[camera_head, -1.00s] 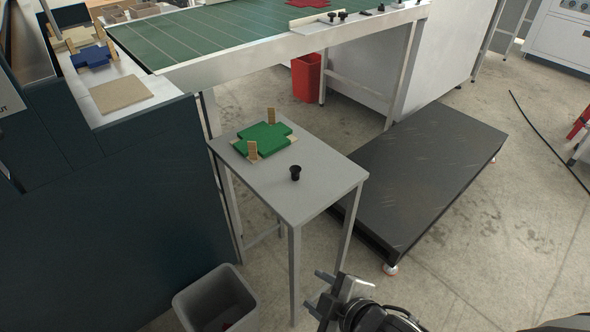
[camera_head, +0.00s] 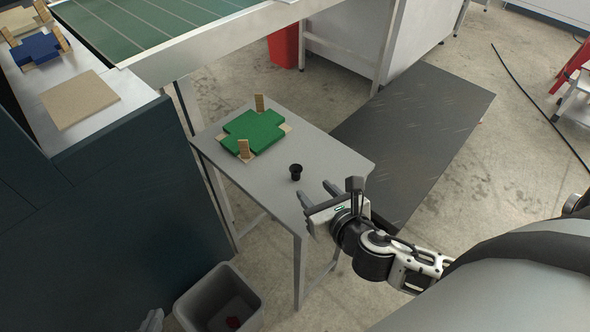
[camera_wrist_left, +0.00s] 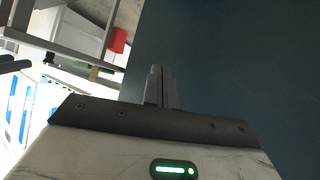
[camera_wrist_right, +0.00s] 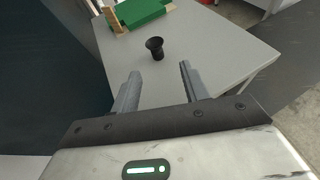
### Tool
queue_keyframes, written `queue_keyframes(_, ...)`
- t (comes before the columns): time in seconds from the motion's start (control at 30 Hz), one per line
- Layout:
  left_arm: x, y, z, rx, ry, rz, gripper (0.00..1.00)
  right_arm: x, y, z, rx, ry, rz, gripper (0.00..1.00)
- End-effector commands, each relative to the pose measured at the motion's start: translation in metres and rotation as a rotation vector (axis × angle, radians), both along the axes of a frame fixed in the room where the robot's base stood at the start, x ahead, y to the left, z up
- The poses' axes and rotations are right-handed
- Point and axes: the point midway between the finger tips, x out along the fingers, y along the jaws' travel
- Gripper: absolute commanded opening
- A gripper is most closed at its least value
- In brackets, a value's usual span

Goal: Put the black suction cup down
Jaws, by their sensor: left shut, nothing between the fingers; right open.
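The black suction cup (camera_head: 296,172) stands upright on the small grey table (camera_head: 330,160), near its front right part. It also shows in the right wrist view (camera_wrist_right: 155,47), ahead of the fingers and apart from them. My right gripper (camera_head: 318,193) is open and empty at the table's right front edge, just to the right of the cup; its two fingers show in the right wrist view (camera_wrist_right: 160,82). My left gripper (camera_head: 153,320) is at the bottom edge of the head view, beside the dark cabinet. In the left wrist view its fingers (camera_wrist_left: 160,88) are together with nothing between them.
A green cross-shaped block with wooden uprights (camera_head: 254,131) lies on the table behind the cup. A grey bin (camera_head: 190,306) stands on the floor at the front left. A dark low platform (camera_head: 420,125) lies to the right. The dark cabinet (camera_head: 90,200) borders the table's left.

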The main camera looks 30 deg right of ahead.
Motion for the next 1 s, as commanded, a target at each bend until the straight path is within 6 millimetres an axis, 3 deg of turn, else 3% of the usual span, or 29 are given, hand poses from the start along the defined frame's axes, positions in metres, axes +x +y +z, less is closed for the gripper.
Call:
queue_keyframes(0.1,0.001,0.0,0.0,-0.002,-0.004,0.0,0.0,0.018,0.0,-0.007,0.002,-0.001,-0.001,0.45)
queue_keyframes(0.37,0.004,0.0,0.002,-0.005,-0.013,0.001,0.0,0.036,0.0,-0.014,0.005,-0.001,-0.002,0.45)
queue_keyframes(0.6,0.005,-0.001,0.001,-0.009,-0.016,0.001,0.0,0.068,0.002,-0.028,0.003,0.0,-0.001,0.45)
queue_keyframes(0.93,0.006,-0.001,0.004,-0.012,-0.023,0.002,0.0,0.075,0.002,-0.031,0.004,0.001,-0.001,0.45)
queue_keyframes(1.0,0.006,-0.001,0.004,-0.012,-0.023,0.002,0.0,0.075,0.002,-0.031,0.004,0.001,-0.001,0.28)
